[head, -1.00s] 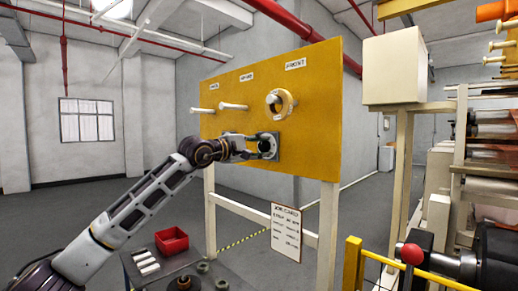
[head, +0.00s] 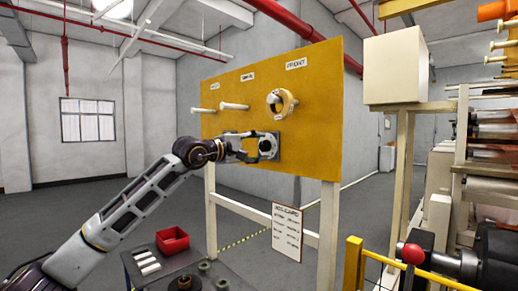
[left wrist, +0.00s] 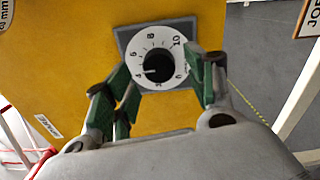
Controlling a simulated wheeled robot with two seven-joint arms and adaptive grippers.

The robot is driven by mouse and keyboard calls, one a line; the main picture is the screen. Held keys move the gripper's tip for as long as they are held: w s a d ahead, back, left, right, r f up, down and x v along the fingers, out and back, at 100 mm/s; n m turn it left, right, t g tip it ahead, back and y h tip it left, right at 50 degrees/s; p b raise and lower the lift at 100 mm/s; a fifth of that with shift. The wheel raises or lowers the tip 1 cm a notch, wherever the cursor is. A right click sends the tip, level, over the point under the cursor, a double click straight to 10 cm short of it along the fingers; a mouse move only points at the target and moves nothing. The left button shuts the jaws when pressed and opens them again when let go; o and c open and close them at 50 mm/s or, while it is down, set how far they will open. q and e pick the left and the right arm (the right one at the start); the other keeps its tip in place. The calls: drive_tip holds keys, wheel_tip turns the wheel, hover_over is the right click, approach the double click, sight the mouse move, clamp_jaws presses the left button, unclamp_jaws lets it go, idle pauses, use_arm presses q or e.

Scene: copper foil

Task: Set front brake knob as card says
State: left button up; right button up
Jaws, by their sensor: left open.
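The front brake knob is a black knob (left wrist: 158,69) on a white numbered dial (left wrist: 165,52) with a grey square plate. It is on the yellow panel (head: 225,75), below the FRONT label (head: 296,64). In the left wrist view a pale mark on the knob points about toward 4. In the head view the knob (head: 268,146) is right of my left gripper (head: 252,150). That gripper is open and empty, its fingers apart on either side of the dial in the wrist view, and clear of the knob. The job card (head: 287,232) hangs below the panel; its lines are too small to read.
Two bare pegs (head: 235,106) stick out further left. A red bin (head: 172,240) and white pieces lie on a low dark surface. Rollers and a yellow rail (head: 430,275) stand at right.

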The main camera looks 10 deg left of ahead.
use_arm(q)
drive_tip(key=v, duration=1)
drive_tip(key=shift+s, duration=0.15)
idle(0.6)
